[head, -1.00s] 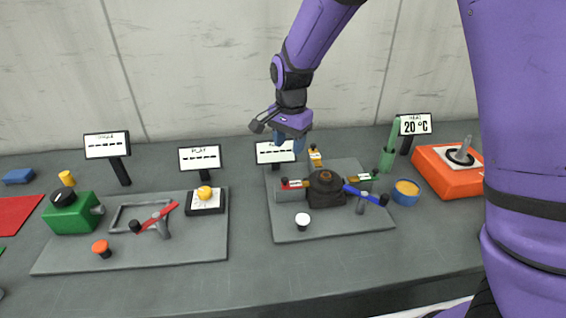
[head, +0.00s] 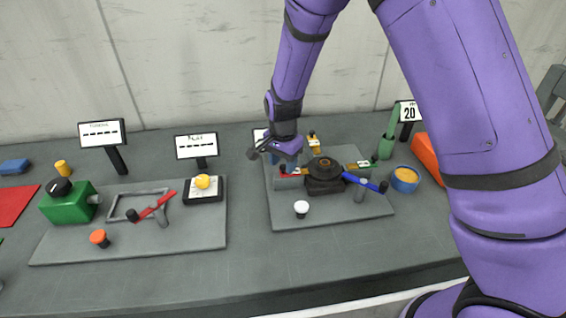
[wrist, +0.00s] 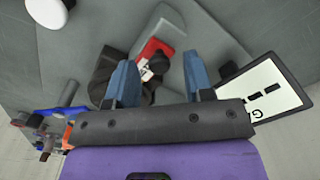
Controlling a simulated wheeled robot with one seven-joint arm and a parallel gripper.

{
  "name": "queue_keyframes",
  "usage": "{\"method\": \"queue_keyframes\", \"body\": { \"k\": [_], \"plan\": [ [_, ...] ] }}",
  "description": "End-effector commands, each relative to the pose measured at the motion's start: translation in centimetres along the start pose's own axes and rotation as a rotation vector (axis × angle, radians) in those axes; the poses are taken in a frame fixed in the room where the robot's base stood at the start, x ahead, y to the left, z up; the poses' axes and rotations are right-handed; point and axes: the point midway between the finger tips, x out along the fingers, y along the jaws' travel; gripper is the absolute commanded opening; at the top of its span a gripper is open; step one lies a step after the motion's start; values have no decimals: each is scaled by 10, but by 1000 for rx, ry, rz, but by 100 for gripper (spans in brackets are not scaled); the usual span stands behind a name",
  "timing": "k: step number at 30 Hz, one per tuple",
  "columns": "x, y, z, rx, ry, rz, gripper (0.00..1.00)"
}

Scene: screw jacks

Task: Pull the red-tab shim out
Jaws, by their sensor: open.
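The screw jack (head: 325,183) is a dark block with a round top on a grey plate (head: 350,212). The red-tab shim (head: 291,171) is at its left side, with a black knob at its end, partly covered by my gripper in the head view. In the wrist view, the red tab (wrist: 153,50) with a white label shows between the fingertips, and the black knob is near the palm. My gripper (head: 284,158) is open above the shim, its blue fingers (wrist: 158,60) on either side of the tab. I cannot tell whether they touch it.
A sign (wrist: 266,92) stands close to my gripper. A white knob (head: 301,208) is in front.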

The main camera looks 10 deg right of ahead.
Motion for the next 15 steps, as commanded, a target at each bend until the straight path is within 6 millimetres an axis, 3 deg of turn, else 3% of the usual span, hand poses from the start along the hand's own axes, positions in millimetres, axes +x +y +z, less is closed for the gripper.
{"method": "queue_keyframes", "body": {
  "k": [10,15],
  "plan": [
    [3,0,0,0,0,0,45],
    [3,0,0,0,0,0,6]
  ]
}}
